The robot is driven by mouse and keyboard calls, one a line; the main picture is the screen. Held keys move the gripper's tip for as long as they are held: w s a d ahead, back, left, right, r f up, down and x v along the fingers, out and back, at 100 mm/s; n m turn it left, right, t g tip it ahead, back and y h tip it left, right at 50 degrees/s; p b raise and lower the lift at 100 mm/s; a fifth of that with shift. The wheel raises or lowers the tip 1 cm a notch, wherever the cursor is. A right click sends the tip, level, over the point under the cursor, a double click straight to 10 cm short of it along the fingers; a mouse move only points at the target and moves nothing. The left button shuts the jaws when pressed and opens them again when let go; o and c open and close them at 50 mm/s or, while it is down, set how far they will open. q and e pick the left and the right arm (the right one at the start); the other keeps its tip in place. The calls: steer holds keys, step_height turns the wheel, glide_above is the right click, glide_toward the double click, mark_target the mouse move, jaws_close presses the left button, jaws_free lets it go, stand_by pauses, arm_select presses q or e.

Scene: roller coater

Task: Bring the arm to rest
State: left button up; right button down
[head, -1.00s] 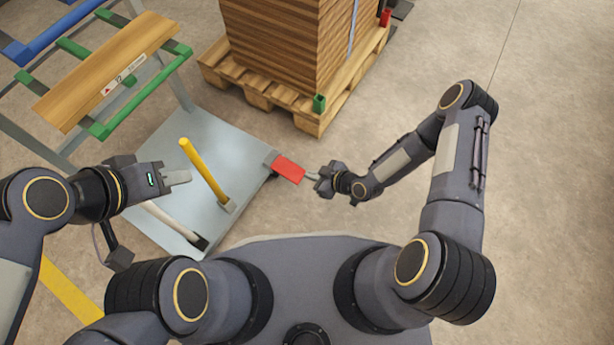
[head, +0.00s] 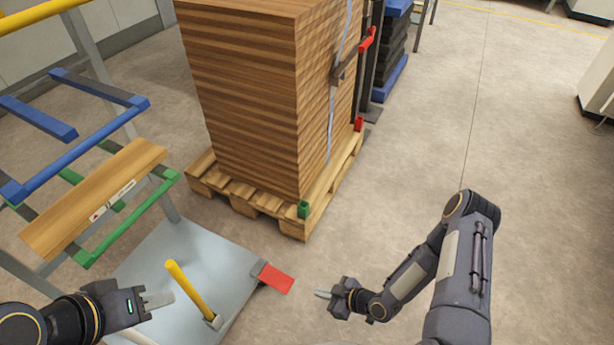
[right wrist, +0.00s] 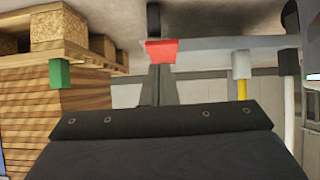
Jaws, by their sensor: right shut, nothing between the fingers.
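My right gripper (head: 323,294) is shut and empty, low over the floor just right of a red pad (head: 276,278), with a small gap between them. In the right wrist view the red pad (right wrist: 160,52) shows beyond my shut fingers (right wrist: 158,85). My left gripper (head: 158,299) is at the lower left, beside a yellow handle (head: 190,289) that stands tilted on a grey platform (head: 178,248). Its fingers show nearly edge-on, so I cannot tell how far apart they are. I see nothing held in it.
A pallet (head: 255,203) with a tall stack of wooden boards (head: 245,100) stands behind the platform. A rack with green (head: 130,220) and blue (head: 85,150) bars and a wooden board (head: 95,200) is at the left. The floor (head: 540,190) at the right is clear.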

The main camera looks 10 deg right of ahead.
steer(key=w+d+r+m+h, duration=0.2)
steer(key=w+d+r+h, duration=0.1)
steer(key=d+r, duration=0.65)
steer(key=w+d+r+m+h, duration=0.35)
steer(key=d+r, duration=0.25)
steer(key=r, duration=0.7)
steer(key=s+r+m, duration=0.2)
steer(key=s+r, duration=0.3)
steer(key=r, duration=0.3)
steer(key=s+r+m, duration=0.3)
steer(key=s+r, duration=0.3)
steer(key=r, duration=0.2)
steer(key=s+a+r+m+y, duration=0.2)
steer(key=s+a+r, duration=0.3)
steer(key=s, duration=0.5)
step_height(320, 180, up, 33)
steer(key=p, duration=3.3)
steer(key=shift+a+f+g, duration=0.2)
steer(key=shift+a+g, duration=0.2)
steer(key=shift+a, duration=0.05)
